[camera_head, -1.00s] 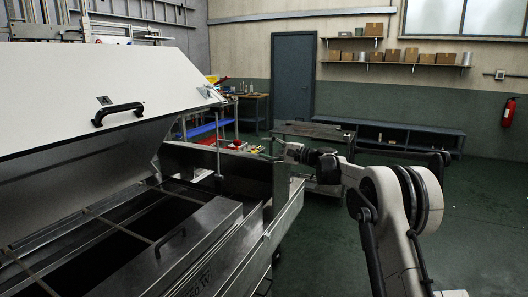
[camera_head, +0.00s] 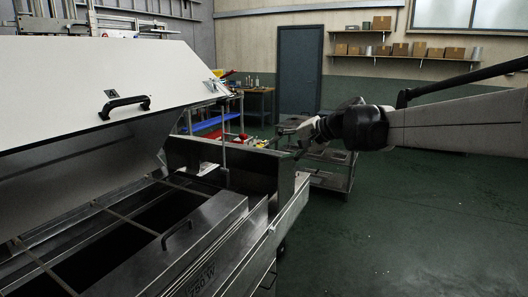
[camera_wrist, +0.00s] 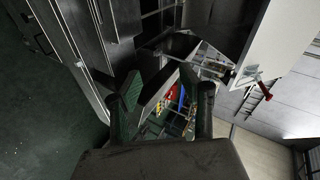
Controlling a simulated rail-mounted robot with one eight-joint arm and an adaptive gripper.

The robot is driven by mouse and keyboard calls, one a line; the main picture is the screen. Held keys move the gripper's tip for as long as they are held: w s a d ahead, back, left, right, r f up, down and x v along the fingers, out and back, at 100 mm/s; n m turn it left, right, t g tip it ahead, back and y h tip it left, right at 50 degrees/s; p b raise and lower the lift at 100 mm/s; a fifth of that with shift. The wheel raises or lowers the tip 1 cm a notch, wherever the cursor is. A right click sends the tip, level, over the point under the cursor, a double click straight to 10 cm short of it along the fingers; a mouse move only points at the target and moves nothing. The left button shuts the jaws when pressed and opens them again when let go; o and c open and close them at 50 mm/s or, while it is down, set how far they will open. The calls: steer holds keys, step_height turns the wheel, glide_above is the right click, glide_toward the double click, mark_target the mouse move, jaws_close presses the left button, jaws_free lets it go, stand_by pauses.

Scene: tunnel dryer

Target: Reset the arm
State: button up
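My arm (camera_head: 455,120) reaches in from the right edge of the head view, nearly level, over the open floor. My gripper (camera_head: 302,132) is at its far end, small and dark, above the far end of the dryer and in front of a metal cart. In the wrist view my gripper (camera_wrist: 168,92) shows two fingers spread apart with nothing held between them. The dryer (camera_head: 215,215) stands at the left with its white lid (camera_head: 60,85) raised. The lid has a black handle (camera_head: 124,105).
The metal cart (camera_head: 330,178) stands beyond the dryer's end. A workbench (camera_head: 258,104) and a blue-grey door (camera_head: 299,70) are behind. Wall shelves (camera_head: 390,57) hold several boxes. The green floor at the right (camera_head: 430,220) is clear.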

steer(key=s+d+f+n+h, duration=0.1)
steer(key=s+d+f+h, duration=0.2)
steer(key=s, duration=1)
steer(key=s+d+f+n+h, duration=0.2)
steer(key=s+d+f, duration=0.4)
steer(key=s, duration=0.7)
steer(key=s+d+f+n+h, duration=0.1)
steer(key=s+d+f+h, duration=0.3)
steer(key=s, duration=1)
step_height(320, 180, down, 3)
steer(key=shift+d+r+n+h, duration=0.1)
steer(key=shift+d+n+h, duration=0.2)
steer(key=shift+d, duration=0.5)
